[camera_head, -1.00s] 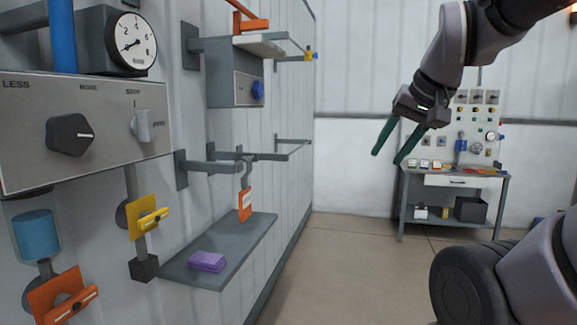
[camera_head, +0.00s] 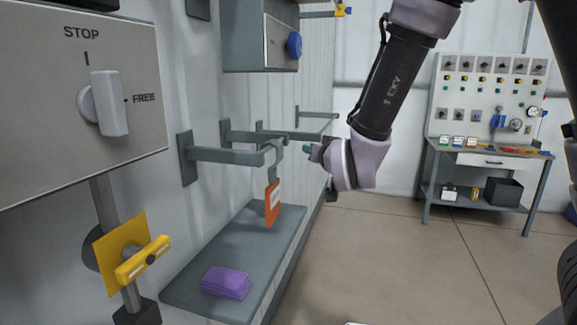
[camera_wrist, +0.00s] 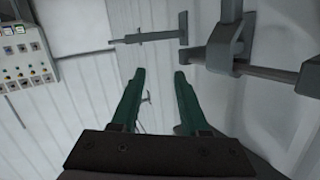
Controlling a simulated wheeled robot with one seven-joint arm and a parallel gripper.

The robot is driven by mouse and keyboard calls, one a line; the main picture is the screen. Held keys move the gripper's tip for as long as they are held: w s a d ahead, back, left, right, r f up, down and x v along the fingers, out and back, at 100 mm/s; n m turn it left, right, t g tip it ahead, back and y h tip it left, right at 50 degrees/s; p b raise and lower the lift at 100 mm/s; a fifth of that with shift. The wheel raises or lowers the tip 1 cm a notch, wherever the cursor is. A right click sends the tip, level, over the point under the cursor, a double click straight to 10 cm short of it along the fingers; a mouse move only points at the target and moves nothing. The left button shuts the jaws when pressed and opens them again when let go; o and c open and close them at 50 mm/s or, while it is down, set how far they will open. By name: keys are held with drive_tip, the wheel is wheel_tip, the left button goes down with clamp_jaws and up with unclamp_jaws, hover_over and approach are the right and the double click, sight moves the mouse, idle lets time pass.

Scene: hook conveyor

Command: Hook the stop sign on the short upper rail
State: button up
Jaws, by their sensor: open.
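An orange tag (camera_head: 272,203) hangs by a grey hook (camera_head: 276,160) at the outer end of the nearest wall rail (camera_head: 225,155), above a grey shelf. I take it for the stop sign, but its lettering is too small to read. A higher rail (camera_head: 318,14) with a yellow piece at its end shows beside the grey box; I cannot tell whether this is the short upper rail. My gripper (camera_head: 309,150) is just right of the hook, mostly hidden behind my wrist. In the wrist view my gripper (camera_wrist: 157,76) has its green fingers apart, with nothing held between them.
Other rails (camera_head: 315,114) stick out of the wall behind. A purple block (camera_head: 227,282) lies on the grey shelf (camera_head: 262,228). A control panel (camera_head: 70,100) and yellow handle (camera_head: 142,260) are at the left. A workbench (camera_head: 488,155) stands far back; the floor between is clear.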

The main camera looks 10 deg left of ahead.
drive_tip(key=s+a+f+n+t+y, duration=0.1)
drive_tip(key=s+a+f+n+y, duration=0.15)
drive_tip(key=s+a, duration=0.3)
drive_tip(key=shift+n, duration=0.35)
drive_tip(key=x, duration=1.1)
drive_tip(key=shift+s+a+f, duration=0.1)
drive_tip(key=shift+a, duration=0.05)
clamp_jaws()
idle(0.5)
unclamp_jaws()
